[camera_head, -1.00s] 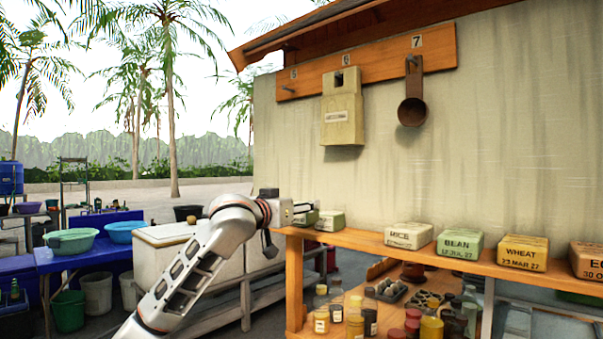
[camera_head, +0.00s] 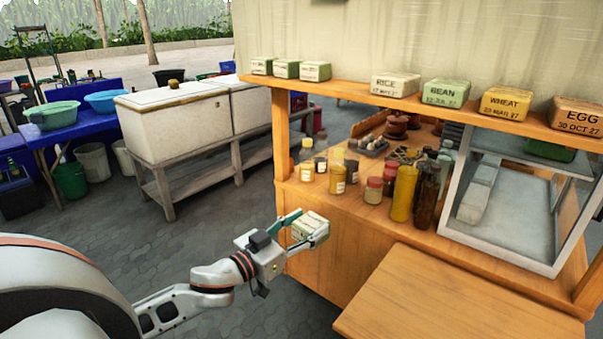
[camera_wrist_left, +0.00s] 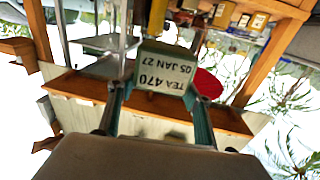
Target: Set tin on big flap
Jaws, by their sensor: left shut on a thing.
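The tin (camera_head: 312,226) is a small box with a pale label and green sides. In the left wrist view its label on the tin (camera_wrist_left: 165,72) reads TEA 470, 05 JAN 27, upside down. My left gripper (camera_head: 308,229) is shut on it, one finger on each side, and holds it in the air beside the stall's front corner. A wide, flat wooden flap (camera_head: 450,300) juts from the stall front at the lower right, bare where it shows. The tin is left of the flap and apart from it. My right gripper is not in view.
The upper shelf (camera_head: 350,92) carries several labelled tins, including a wheat tin (camera_head: 506,103). Jars and bottles, including a yellow bottle (camera_head: 403,193), crowd the counter. A glass case (camera_head: 505,205) stands behind the flap. Paved floor is free at left, before a white chest (camera_head: 175,125).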

